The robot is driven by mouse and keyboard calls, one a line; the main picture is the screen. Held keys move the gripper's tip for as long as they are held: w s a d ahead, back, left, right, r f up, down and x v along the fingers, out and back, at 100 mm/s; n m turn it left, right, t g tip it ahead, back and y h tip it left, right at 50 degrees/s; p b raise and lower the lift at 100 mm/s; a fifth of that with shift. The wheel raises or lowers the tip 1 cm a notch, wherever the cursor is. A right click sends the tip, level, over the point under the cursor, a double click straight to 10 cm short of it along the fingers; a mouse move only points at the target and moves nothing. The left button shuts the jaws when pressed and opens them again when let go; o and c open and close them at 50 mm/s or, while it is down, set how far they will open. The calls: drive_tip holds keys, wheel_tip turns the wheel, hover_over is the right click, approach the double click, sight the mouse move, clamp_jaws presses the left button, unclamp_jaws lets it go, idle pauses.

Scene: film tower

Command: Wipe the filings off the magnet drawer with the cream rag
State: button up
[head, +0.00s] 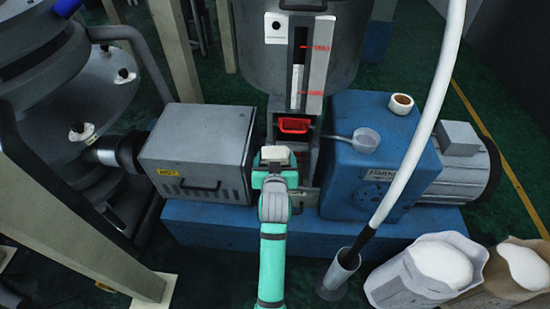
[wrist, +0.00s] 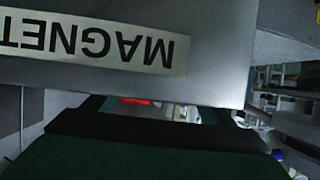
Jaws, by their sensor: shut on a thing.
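My gripper (head: 275,163) is at the end of the green arm, in front of the grey column below the hopper. It is shut on a small pale cream piece, the cream rag (head: 275,153), which shows at its tip. In the wrist view a grey metal face with an upside-down label reading MAGNET (wrist: 90,42) fills the upper part, close to the camera. I cannot tell whether the rag touches it. No filings can be made out. Dark green and black shapes fill the bottom of the wrist view, and the rag is not clear there.
A red-handled part (head: 293,125) is on the column just behind my gripper. A grey box with a yellow label (head: 197,150) stands left, a blue gearbox (head: 360,165) right. Sacks (head: 425,268) stand front right.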

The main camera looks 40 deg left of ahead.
sight(287, 163)
drive_tip(key=shift+f, duration=0.65)
drive_tip(key=shift+w+d+f, duration=0.1)
drive_tip(key=shift+w+d, duration=0.6)
drive_tip(key=shift+d, duration=0.4)
drive_tip(key=shift+w+d+f, duration=0.1)
drive_tip(key=shift+w+d, duration=0.55)
drive_tip(key=shift+d, duration=0.45)
drive_tip(key=shift+w+d, duration=0.7)
drive_tip(key=shift+d, duration=0.4)
drive_tip(key=shift+r, duration=0.1)
drive_tip(key=shift+s+a, duration=0.5)
drive_tip(key=shift+a, duration=0.35)
drive_tip(key=shift+s+a, duration=0.5)
drive_tip(key=shift+a, duration=0.3)
drive_tip(key=shift+s+a+f, duration=0.15)
drive_tip(key=shift+s+a, duration=0.4)
drive_tip(key=shift+a, duration=0.3)
drive_tip(key=shift+s+a+f, duration=0.1)
drive_tip(key=shift+s+a, duration=0.4)
drive_tip(key=shift+a, duration=0.35)
